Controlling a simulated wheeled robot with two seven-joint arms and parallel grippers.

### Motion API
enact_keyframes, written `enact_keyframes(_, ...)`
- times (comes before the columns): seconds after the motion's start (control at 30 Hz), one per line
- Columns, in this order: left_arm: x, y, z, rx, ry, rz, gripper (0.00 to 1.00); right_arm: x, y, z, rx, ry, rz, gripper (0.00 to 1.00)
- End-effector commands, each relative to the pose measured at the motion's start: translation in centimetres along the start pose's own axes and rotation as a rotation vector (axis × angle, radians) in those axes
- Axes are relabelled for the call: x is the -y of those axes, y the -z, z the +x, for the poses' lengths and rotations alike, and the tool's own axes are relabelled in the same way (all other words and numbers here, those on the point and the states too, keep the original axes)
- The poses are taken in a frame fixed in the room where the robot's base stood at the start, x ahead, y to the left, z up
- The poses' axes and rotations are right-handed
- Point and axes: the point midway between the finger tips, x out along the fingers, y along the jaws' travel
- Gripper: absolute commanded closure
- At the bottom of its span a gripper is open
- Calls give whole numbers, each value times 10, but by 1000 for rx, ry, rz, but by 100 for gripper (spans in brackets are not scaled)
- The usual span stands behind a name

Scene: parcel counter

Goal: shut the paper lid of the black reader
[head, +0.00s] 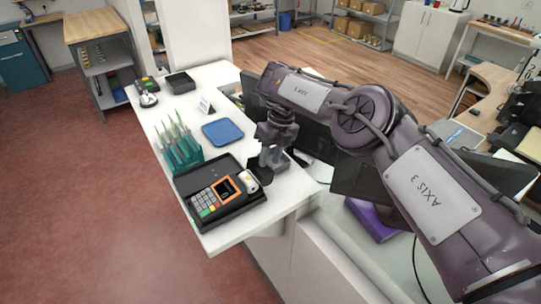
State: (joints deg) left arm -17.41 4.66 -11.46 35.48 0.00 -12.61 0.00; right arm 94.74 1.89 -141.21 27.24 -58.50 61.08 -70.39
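The black reader (238,212) lies near the front end of the white counter, with a keypad (205,200) and an orange-framed screen (226,190). A white paper roll (248,181) shows uncovered at its right side. A dark flap, which looks like the paper lid (262,172), stands raised just behind the roll. My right gripper (268,162) points down right behind this flap, very close to it. Whether they touch, and whether the fingers are open or shut, I cannot tell. My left gripper is not in view.
Green pointed holders (178,146) stand left of the reader, and a blue tray (222,132) lies behind it. A small white sign (205,106), a black tray (180,82) and another device (147,85) are farther back. Dark monitors (310,135) stand close to my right arm.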

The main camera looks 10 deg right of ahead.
Motion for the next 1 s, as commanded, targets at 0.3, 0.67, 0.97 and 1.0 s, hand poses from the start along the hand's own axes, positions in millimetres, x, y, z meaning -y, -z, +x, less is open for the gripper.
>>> enact_keyframes(0.3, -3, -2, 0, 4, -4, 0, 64, 0, 0, 0, 0, 1, 1, 100)
enact_keyframes(0.67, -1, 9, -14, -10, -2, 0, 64, -8, 0, -7, -1, 86, -2, 100)
enact_keyframes(0.97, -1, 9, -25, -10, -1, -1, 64, -25, -1, -8, 1, 303, -5, 100)
enact_keyframes(1.0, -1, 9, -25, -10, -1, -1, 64, -27, -1, -8, 0, 334, -4, 100)
